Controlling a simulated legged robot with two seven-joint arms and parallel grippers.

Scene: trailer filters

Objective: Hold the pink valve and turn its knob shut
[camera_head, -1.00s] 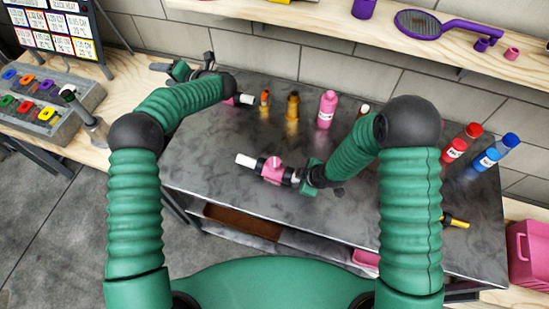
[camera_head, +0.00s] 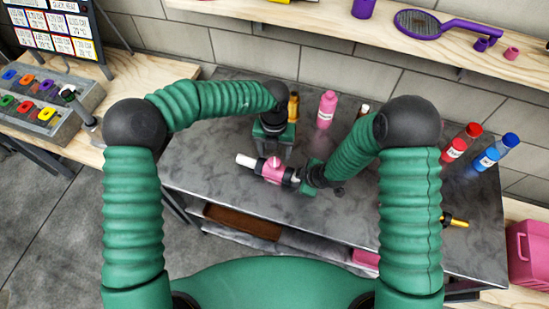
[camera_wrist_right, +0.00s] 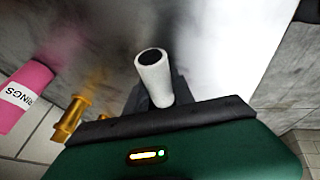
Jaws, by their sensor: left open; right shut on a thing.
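The pink valve (camera_head: 272,170) is held just above the grey table, lying roughly level, with a white pipe end (camera_head: 245,160) pointing left. Its small pink knob (camera_head: 275,160) is on top. My right gripper (camera_head: 291,178) is shut on the valve's right part. In the right wrist view a white pipe end with a dark opening (camera_wrist_right: 153,78) sticks up past the gripper; the pink body is hidden there. My left gripper (camera_head: 273,150) is open, pointing down just above the knob; I cannot tell whether it touches it.
A brass fitting (camera_head: 293,107) and a pink bottle (camera_head: 326,110) stand behind on the grey table (camera_head: 215,140). Red (camera_head: 461,143) and blue (camera_head: 494,153) bottles stand at the right. A wooden shelf (camera_head: 330,27) runs along the wall above.

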